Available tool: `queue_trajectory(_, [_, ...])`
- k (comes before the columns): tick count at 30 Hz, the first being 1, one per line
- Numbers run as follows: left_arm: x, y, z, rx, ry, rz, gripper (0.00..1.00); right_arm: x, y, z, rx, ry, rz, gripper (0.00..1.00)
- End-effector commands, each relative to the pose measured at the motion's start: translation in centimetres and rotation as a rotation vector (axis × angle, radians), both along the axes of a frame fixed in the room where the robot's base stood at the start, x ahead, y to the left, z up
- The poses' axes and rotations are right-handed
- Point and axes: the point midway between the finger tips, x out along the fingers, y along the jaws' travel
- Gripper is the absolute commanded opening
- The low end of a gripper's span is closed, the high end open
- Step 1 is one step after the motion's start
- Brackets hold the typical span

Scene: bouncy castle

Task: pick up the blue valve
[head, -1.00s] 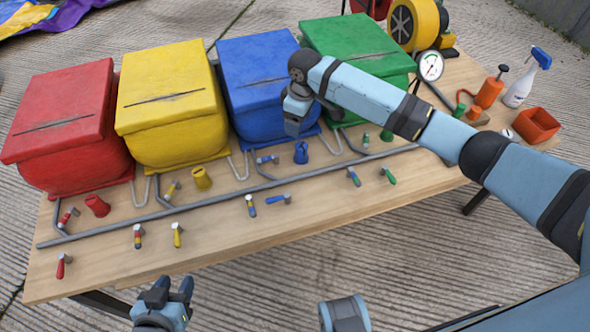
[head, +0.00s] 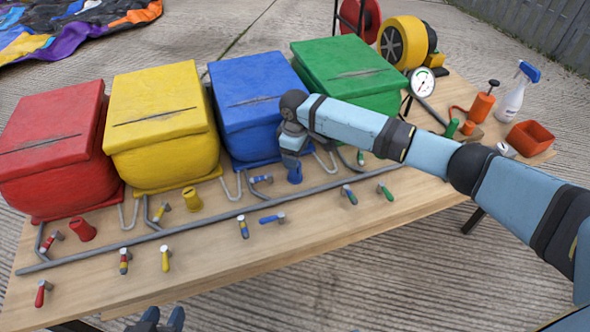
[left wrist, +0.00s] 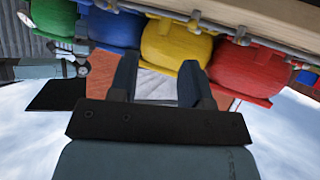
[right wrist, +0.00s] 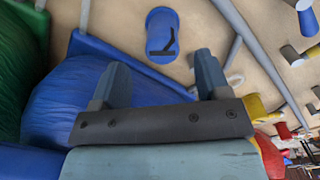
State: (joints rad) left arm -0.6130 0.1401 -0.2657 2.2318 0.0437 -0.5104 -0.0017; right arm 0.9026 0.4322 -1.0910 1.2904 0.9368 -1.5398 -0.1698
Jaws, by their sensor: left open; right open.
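The blue valve (head: 295,173), a short blue cylinder, stands on the table in front of the blue bag (head: 255,85). In the right wrist view the blue valve (right wrist: 161,27) lies just beyond the fingertips, roughly centred between them, with a dark mark on it. My right gripper (right wrist: 162,68) is open and empty; in the head view it hangs just above the valve and partly hides it. My left gripper (head: 160,322) is open and empty at the bottom edge of the head view, off the table's front; its fingers show in the left wrist view (left wrist: 157,78).
Red (head: 50,150), yellow (head: 160,120) and green (head: 350,75) bags flank the blue one. A grey pipe (head: 190,227) runs along the table, with several coloured levers around it. A blue-handled lever (head: 272,218) lies in front. A gauge (head: 422,82) and orange box (head: 533,136) stand right.

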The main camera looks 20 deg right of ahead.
Motion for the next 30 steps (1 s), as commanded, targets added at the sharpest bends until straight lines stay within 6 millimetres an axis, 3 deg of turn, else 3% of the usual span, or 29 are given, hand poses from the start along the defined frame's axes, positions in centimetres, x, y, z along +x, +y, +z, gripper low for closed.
queue_trajectory(6, [0.0, -0.2, -0.9, -0.012, -0.005, -0.003, 0.44, -0.1, 0.3, -3.6, 0.000, 0.000, 0.000, 0.69])
queue_trajectory(14, [0.1, -0.2, 0.2, -0.019, -0.022, -0.004, 0.44, -0.1, 0.2, -4.1, 0.001, -0.001, 0.000, 0.69])
queue_trajectory(15, [0.1, -0.2, 0.1, -0.018, -0.021, -0.004, 0.44, -0.1, 0.2, -4.1, 0.001, -0.001, 0.000, 0.67])
queue_trajectory(22, [0.0, -0.2, -0.2, -0.016, -0.015, -0.005, 0.44, -0.1, 0.2, -4.1, 0.001, -0.001, 0.000, 0.15])
queue_trajectory(30, [0.0, -0.2, -0.2, -0.015, -0.014, -0.005, 0.44, -0.1, 0.2, -4.0, 0.001, -0.001, 0.000, 0.15])
